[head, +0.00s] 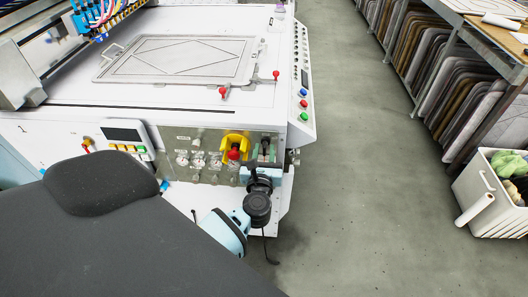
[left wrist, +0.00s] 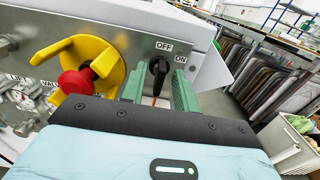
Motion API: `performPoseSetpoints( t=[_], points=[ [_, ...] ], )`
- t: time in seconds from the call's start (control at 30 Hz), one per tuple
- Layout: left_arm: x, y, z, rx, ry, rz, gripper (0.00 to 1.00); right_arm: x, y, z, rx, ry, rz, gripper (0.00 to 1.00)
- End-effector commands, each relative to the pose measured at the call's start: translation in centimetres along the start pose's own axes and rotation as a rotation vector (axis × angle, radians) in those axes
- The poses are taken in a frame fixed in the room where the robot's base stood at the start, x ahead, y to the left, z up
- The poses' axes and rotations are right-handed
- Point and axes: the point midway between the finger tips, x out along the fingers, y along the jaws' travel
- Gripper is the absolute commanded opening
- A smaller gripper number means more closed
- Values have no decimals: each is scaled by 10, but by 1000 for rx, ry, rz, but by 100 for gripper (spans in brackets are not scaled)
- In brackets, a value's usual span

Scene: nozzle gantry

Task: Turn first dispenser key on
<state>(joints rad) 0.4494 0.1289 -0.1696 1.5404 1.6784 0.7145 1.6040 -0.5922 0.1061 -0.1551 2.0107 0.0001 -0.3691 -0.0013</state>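A black rotary key (left wrist: 159,68) sits on the grey metal panel, with OFF marked above it and ON to its upper right. Its grip stands roughly upright, toward the OFF mark. In the head view the key (head: 264,147) shows small at the right end of the panel. My left gripper (left wrist: 158,84) is open, one green finger on each side of the key, with visible gaps on both sides. In the head view my left gripper (head: 264,157) faces the panel. Whether the fingertips reach past the key's grip is hard to tell. My right gripper is not in view.
A red stop button (left wrist: 76,82) in a yellow guard (left wrist: 84,54) is close beside the left finger. Gauges (head: 198,160) lie further left. The machine's white table (head: 75,90) is above the panel. Floor (head: 370,200) to the right is clear up to a white bin (head: 475,205).

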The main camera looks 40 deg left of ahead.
Motion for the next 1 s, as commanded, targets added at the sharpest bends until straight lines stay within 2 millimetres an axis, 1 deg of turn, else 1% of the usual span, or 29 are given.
performPoseSetpoints(
  t=[0.07, 0.2, 0.3, 0.67, 0.87, 1.0],
  points=[
    [0, 0, 0, 0, 0, 0, 29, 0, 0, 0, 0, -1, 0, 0],
    [0, 0, 0, 0, 0, 0, 10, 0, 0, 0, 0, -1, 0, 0],
    [0, 0, 0, 1, 0, 0, 0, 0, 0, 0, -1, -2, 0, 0],
    [0, 0, 0, 26, 0, 1, 0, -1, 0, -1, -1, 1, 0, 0],
    [-1, -1, 1, 119, 1, 1, 0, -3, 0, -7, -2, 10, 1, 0],
    [-1, -1, 1, 225, 2, 1, 0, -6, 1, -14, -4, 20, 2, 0]
  ],
)
